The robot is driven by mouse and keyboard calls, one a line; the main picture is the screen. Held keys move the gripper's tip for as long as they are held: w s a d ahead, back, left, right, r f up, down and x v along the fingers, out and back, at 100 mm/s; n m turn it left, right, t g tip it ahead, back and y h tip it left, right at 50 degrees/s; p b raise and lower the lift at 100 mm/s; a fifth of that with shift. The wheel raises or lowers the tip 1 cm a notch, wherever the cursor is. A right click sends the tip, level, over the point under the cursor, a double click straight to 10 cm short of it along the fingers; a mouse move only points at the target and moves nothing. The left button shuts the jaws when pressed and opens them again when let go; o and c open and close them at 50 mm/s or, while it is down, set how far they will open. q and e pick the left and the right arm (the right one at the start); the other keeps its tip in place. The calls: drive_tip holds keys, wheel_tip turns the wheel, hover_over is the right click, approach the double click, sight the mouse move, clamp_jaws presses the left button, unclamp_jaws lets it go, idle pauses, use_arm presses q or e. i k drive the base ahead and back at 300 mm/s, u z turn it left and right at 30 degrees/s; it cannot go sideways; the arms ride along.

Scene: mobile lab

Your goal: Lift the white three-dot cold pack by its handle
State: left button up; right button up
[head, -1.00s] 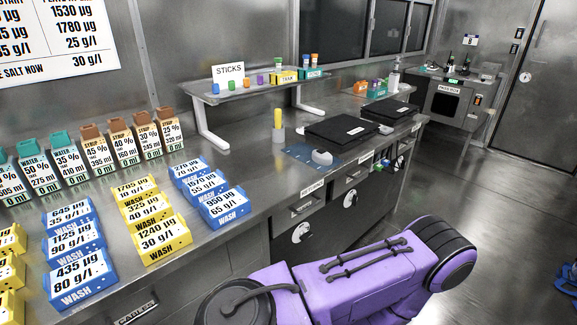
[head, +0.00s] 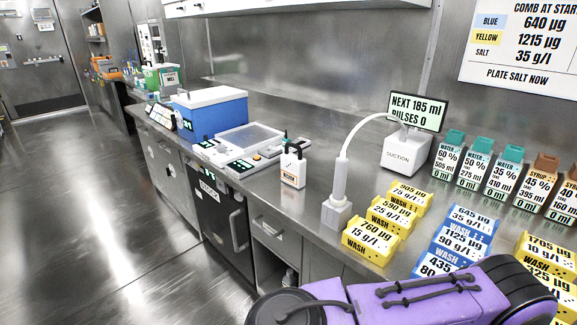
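I cannot make out a pack clearly marked with three dots. A small white block (head: 292,170) stands upright on the steel bench near the middle of the head view. It has a dark upright piece on top and a dark label that seems to read ROOM; any dots are too small to tell. A blue box with a white lid (head: 210,112) stands further left on the bench, shut, its inside hidden. Neither gripper is in view; only a purple arm of mine shows at the bottom right.
A flat white-topped device (head: 247,140) lies between box and block. A white suction unit (head: 405,152) with a hose and wand (head: 338,190) stands right of the block. Yellow (head: 371,242) and blue wash blocks (head: 462,236) lie nearer. The floor at left is clear.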

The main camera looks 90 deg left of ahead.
sight(293, 167)
drive_tip(key=u, duration=4.7)
drive_tip(key=i, duration=2.75)
drive_tip(key=z, duration=2.85)
